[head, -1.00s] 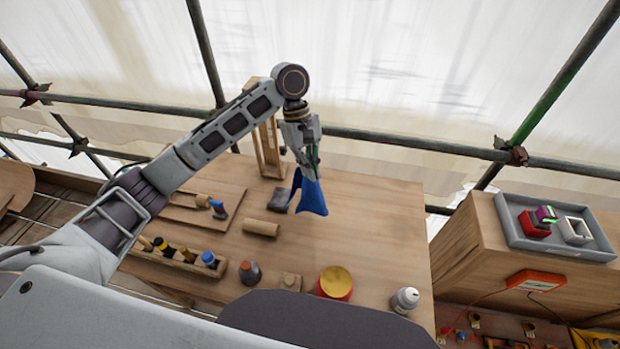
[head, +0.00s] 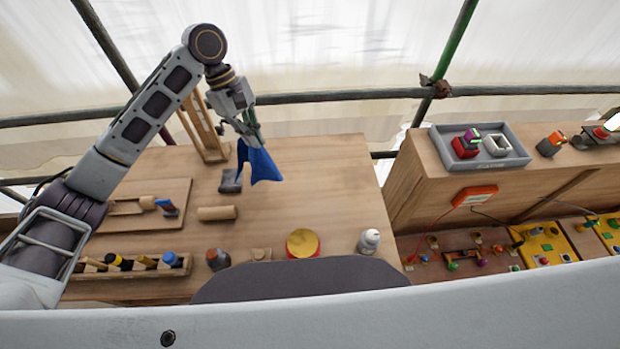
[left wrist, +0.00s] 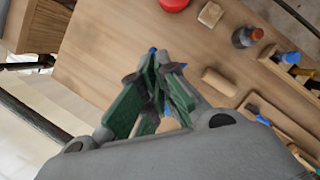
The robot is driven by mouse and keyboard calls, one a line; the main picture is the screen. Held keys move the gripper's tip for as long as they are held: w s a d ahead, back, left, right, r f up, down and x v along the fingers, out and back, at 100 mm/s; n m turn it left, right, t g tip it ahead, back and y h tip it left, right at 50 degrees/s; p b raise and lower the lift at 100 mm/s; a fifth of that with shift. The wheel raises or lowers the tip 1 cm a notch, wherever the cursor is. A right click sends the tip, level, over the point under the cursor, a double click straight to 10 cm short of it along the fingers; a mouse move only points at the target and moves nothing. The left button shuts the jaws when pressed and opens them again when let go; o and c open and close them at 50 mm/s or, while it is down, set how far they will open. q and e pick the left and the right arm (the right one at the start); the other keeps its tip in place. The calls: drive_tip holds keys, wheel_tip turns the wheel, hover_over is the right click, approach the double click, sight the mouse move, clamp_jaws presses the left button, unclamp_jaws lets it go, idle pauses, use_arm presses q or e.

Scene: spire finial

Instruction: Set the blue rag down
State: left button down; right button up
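The blue rag (head: 259,165) hangs from my left gripper (head: 250,138) above the wooden table (head: 325,190) in the head view. The rag's lower end appears to be over the table's back part; I cannot tell whether it touches the top. In the left wrist view, the green-padded fingers of my left gripper (left wrist: 155,85) are closed together, with small bits of blue rag (left wrist: 153,50) showing at their tips. Most of the rag is hidden behind the fingers there. My right gripper is in no view.
A dark grey block (head: 231,181) and a wooden cylinder (head: 217,213) lie left of the rag. A yellow-topped red tin (head: 302,243), a white bottle (head: 369,241) and a rack of tools (head: 140,268) line the front. The table's right-middle is clear.

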use_arm(q)
drive_tip(key=w+d+f, duration=0.1)
drive_tip(key=w+d, duration=0.2)
drive_tip(key=d, duration=0.5)
drive_tip(key=w+d+f, duration=0.1)
drive_tip(key=w+d, duration=0.3)
drive_tip(key=d, duration=0.4)
drive_tip(key=shift+w, duration=0.2)
drive_tip(key=shift+f, duration=0.1)
idle(0.3)
drive_tip(key=w+a+n+t, duration=0.2)
drive_tip(key=w+a+n, duration=0.2)
drive_tip(key=w+n, duration=0.3)
drive_tip(key=w+a+n+t, duration=0.25)
drive_tip(key=w+n, duration=0.25)
drive_tip(key=w, duration=0.3)
drive_tip(key=shift+s+d+f+m+t+y, duration=0.15)
drive_tip(key=shift+s+d+f+t, duration=0.35)
drive_tip(key=shift+s+d+f, duration=2.8)
drive_tip(key=shift+s+d+f+m+t+y, duration=0.15)
drive_tip(key=shift+s+d+f+t, duration=0.35)
drive_tip(key=shift+s+f, duration=5.5)
drive_tip(key=shift+s+d+f+m+t, duration=0.35)
drive_tip(key=shift+s+d+f, duration=1.6)
drive_tip(key=shift+s+f, duration=2.7)
